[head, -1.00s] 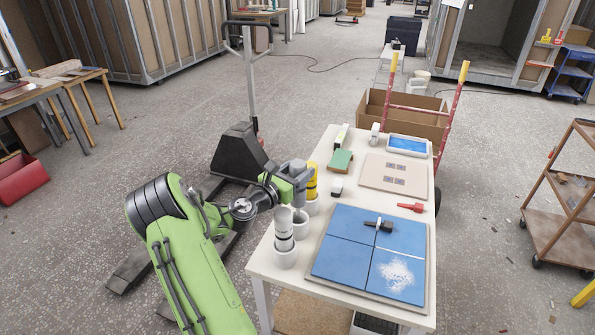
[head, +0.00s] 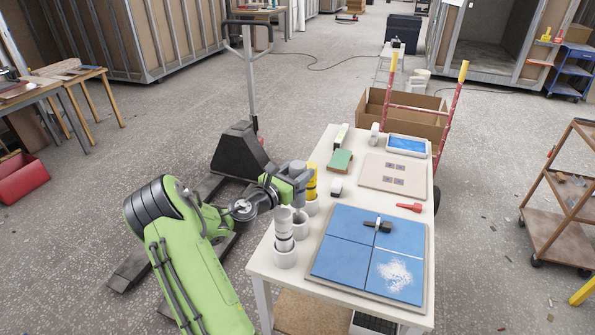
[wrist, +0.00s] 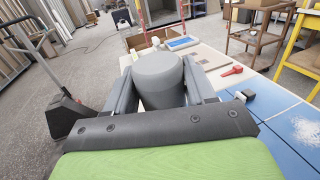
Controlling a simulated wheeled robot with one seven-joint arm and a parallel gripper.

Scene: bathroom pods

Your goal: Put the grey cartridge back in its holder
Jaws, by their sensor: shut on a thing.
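The grey cartridge (wrist: 160,78) is upright between the two fingers of my gripper (wrist: 162,95) in the wrist view, and the fingers are shut on it. In the head view my gripper (head: 300,182) holds it over the row of white cup holders at the table's left edge. The middle holder (head: 299,230) is just below the cartridge; the exact gap and alignment are hard to tell. The front holder (head: 285,259) carries a white cartridge (head: 284,228). The back holder (head: 312,209) carries a yellow cartridge (head: 311,181), partly behind my gripper.
On the white table (head: 338,142) are blue tiles (head: 340,255) with a black-handled tool (head: 378,225), a red tool (head: 409,207), a green block (head: 341,160) and a small white-and-dark item (head: 336,187). A pallet truck (head: 237,150) stands behind my arm.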

